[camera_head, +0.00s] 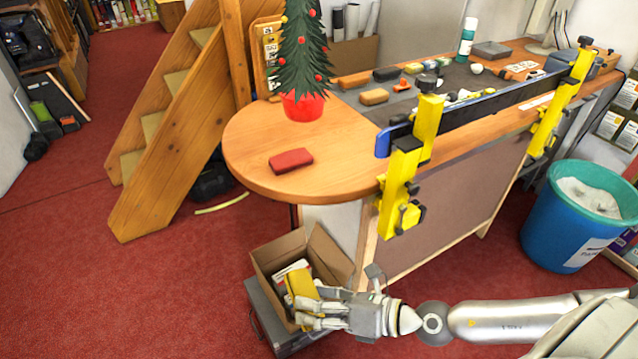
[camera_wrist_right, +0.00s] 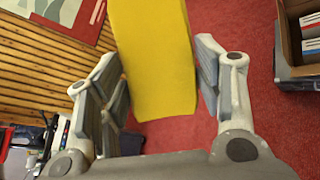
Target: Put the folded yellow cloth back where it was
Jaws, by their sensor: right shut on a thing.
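My right gripper (camera_head: 305,308) is shut on the folded yellow cloth (camera_head: 299,284). In the head view both overlap the open cardboard box (camera_head: 335,262) beside the round end of the bench. In the right wrist view the yellow cloth (camera_wrist_right: 155,55) stands out between the two fingers of my right gripper (camera_wrist_right: 163,88), with red carpet behind it. There the box's contents (camera_wrist_right: 311,30) show apart from the cloth at the right edge. My left gripper is not in view.
The wooden bench (camera_head: 250,150) bears a red block (camera_head: 291,161), a small tree in a red pot (camera_head: 302,106) and yellow clamps (camera_head: 398,185). A blue bin (camera_head: 563,225) stands at the right. Wooden stairs (camera_head: 165,140) stand at the left. Open red carpet lies left of the box.

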